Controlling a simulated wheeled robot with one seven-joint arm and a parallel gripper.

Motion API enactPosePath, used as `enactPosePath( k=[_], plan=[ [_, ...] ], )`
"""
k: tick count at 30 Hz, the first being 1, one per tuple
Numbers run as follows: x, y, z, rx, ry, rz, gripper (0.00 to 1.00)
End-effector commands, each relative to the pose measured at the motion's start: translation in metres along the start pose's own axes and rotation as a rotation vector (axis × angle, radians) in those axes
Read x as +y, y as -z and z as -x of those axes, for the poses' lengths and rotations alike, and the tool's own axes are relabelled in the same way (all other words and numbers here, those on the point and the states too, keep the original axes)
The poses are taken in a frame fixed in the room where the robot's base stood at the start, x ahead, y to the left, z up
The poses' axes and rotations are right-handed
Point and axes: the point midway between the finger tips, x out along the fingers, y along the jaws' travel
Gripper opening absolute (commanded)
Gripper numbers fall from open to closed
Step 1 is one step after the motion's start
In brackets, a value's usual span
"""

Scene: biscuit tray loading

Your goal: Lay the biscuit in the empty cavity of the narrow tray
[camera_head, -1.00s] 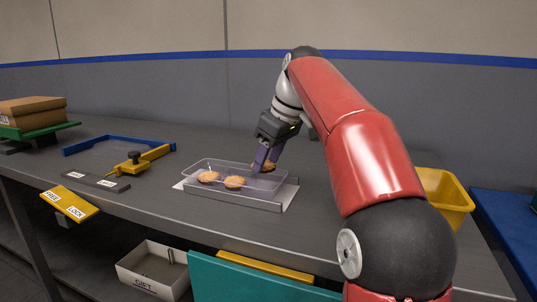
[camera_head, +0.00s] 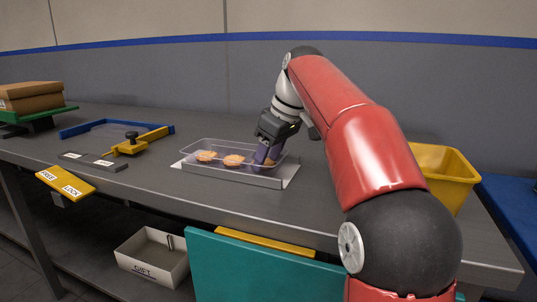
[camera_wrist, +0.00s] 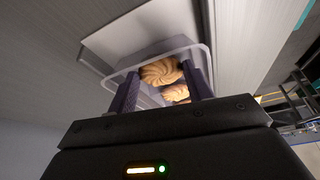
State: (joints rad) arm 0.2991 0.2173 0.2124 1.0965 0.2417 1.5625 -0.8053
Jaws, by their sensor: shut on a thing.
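The narrow tray (camera_head: 228,173) is clear plastic and sits in a grey holder (camera_head: 284,181) on the table. Two golden biscuits, one on the left (camera_head: 206,156) and one in the middle (camera_head: 233,160), lie in it. My gripper (camera_head: 266,160) points down into the tray's right end. In the wrist view its two purple fingers (camera_wrist: 158,88) are shut on a round, swirled biscuit (camera_wrist: 160,72), with another biscuit (camera_wrist: 176,93) beyond it. The held biscuit is at or inside the right cavity; I cannot tell whether it touches the bottom. In the head view the fingers mostly hide it.
A yellow bin (camera_head: 450,173) stands to the right behind my arm. A blue-edged frame with a yellow clamp (camera_head: 135,145) and a yellow FREE/LOCK plate (camera_head: 66,184) are at left. Brown boxes (camera_head: 32,96) sit at far left. A GIFT box (camera_head: 150,262) is below.

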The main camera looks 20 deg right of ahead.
Motion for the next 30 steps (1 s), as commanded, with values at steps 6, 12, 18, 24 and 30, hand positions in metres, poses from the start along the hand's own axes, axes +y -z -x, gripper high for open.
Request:
enactPosePath(
  k=[6, 12, 18, 24, 30],
  plan=[
    [0.0, -0.0001, -0.0001, 0.0, 0.0, 0.0, 0.42],
    [-0.0001, -0.0013, -0.0028, 0.0, 0.0, 0.0, 0.42],
    [-0.0001, -0.002, -0.0043, 0.0, 0.0, 0.0, 0.58],
    [-0.0001, -0.0019, -0.0043, 0.0, 0.0, 0.0, 0.58],
    [-0.0001, 0.0, 0.0002, 0.0, 0.0, 0.0, 0.58]
  ],
)
